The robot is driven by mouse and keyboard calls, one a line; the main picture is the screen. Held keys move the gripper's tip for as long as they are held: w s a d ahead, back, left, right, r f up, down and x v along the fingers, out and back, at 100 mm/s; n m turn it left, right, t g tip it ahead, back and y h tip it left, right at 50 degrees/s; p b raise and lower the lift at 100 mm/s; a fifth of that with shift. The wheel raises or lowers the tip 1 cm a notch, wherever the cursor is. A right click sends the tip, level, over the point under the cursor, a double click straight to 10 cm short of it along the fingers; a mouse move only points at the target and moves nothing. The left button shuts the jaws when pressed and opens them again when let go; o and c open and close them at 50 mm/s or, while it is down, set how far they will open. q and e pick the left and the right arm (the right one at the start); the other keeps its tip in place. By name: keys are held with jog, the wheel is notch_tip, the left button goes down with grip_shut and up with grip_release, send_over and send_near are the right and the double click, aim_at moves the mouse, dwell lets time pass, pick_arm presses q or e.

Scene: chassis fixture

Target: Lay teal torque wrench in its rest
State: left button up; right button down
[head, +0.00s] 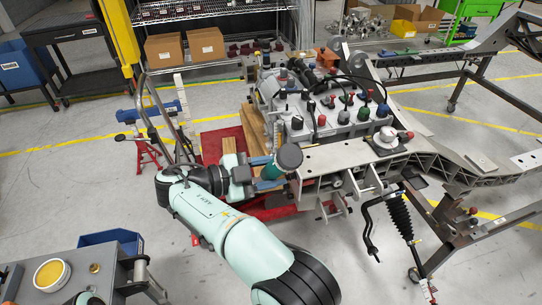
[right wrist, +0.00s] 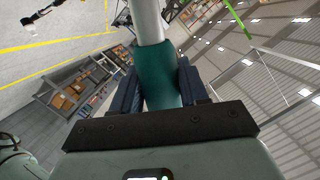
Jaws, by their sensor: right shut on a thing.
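My right gripper (head: 268,172) is shut on the teal torque wrench (head: 288,157), in front of the chassis fixture's near left corner. In the head view the wrench is seen nearly end-on, as a dark round end with teal below it. In the right wrist view the teal grip (right wrist: 160,75) sits between the blue fingers (right wrist: 160,90), and a pale grey shaft (right wrist: 148,20) runs away from it. I cannot pick out the wrench's rest in either view. My left gripper is not in view.
The chassis fixture (head: 335,158) carries a block crowded with knobs and hoses (head: 340,110). A black spring strut (head: 400,215) hangs at its front. A grey cart (head: 110,270) with a yellow tin (head: 50,273) and blue bin (head: 112,240) stands lower left.

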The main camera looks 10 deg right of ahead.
jog(key=d, duration=0.3)
jog(key=shift+d+b, duration=0.1)
jog(key=shift+b, duration=0.2)
dwell(0.3)
jog(key=shift+a+p, duration=0.3)
jog(key=shift+a, duration=1.35)
jog(key=d, duration=0.6)
jog(key=shift+d+b, duration=0.35)
jog(key=shift+b, duration=0.05)
jog(key=shift+w, duration=0.1)
